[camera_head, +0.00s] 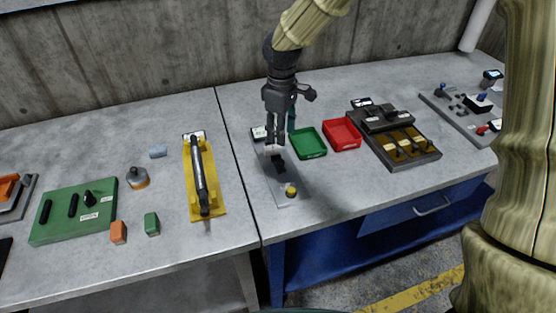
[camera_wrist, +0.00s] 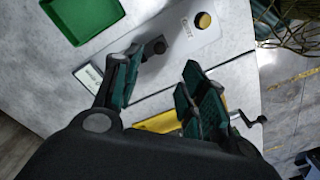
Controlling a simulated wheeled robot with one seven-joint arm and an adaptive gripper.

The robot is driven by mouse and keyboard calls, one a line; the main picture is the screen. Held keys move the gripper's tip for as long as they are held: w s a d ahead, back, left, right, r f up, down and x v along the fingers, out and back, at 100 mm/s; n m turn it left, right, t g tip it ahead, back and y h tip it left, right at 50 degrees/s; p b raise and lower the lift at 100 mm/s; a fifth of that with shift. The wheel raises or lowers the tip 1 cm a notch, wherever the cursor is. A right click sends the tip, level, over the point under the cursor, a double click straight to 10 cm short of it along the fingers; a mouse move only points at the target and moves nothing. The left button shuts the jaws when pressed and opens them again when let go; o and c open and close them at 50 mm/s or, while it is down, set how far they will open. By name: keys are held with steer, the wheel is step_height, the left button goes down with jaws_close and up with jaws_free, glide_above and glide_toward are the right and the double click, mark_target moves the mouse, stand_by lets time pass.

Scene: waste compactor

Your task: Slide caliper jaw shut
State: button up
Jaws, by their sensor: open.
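A light grey plate (camera_head: 285,199) stands on the bench below my gripper; I take it for the caliper fixture, though its label is too small to read. It has a dark sliding piece (camera_head: 279,165) and a yellow knob (camera_head: 291,191) at its near end. In the wrist view the plate (camera_wrist: 212,38) carries a black knob-like part (camera_wrist: 160,46) and the yellow knob (camera_wrist: 203,20). My gripper (camera_head: 276,148) points down over the plate's far half. In the wrist view its fingers (camera_wrist: 160,70) are apart, with the black part just beyond the left fingertip. Contact cannot be told.
A green tray (camera_head: 323,153) and a red tray (camera_head: 357,142) stand to the right, close to my gripper. A yellow fixture with a black bar (camera_head: 201,178) is to the left. A dark block fixture (camera_head: 374,113) is farther right.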

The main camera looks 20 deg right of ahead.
mark_target(281, 161)
steer(key=shift+f+p, duration=1)
steer(key=shift+f, duration=4.5)
